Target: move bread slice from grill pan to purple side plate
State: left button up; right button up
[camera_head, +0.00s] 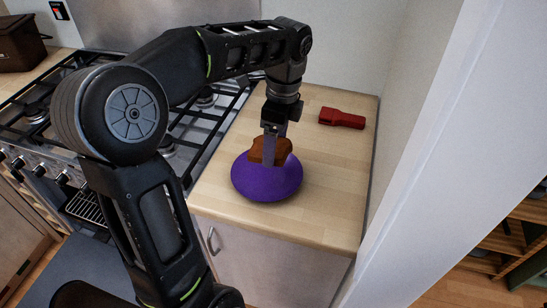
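The purple side plate (266,188) sits on the wooden worktop right of the cooker. The brown bread slice (284,149) is upright just over the plate. My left gripper (269,158) points down at the plate with one finger in front of the slice; it looks shut on the slice, with the far finger hidden. Whether the slice's lower edge touches the plate is hard to tell. A wire rack (86,207), perhaps the grill pan, shows below the cooker knobs, partly hidden by my arm. My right gripper is out of view.
A red object (342,118) lies on the worktop (330,190) behind and right of the plate. The hob (200,120) is to the left, partly behind my arm. A white wall edge (430,150) bounds the right side. A dark box (20,43) stands far left.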

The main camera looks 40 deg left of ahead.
pick_arm(q)
jog(key=shift+w+a+f+y, duration=0.15)
jog(key=shift+w+a+y, duration=0.1)
jog(key=shift+a+y, duration=0.25)
jog(key=shift+w+a+r+t, duration=0.2)
jog(key=shift+a+t, duration=0.1)
jog(key=shift+a, duration=0.1)
send_over(269, 176)
jog(key=shift+w+d+f, duration=0.1)
jog(key=shift+d+f, duration=0.1)
jog(key=shift+f, duration=1.4)
jog(key=shift+d+f, duration=0.2)
jog(key=shift+f, duration=1.35)
jog(key=shift+f+p, duration=0.4)
jog(key=shift+f, duration=1.45)
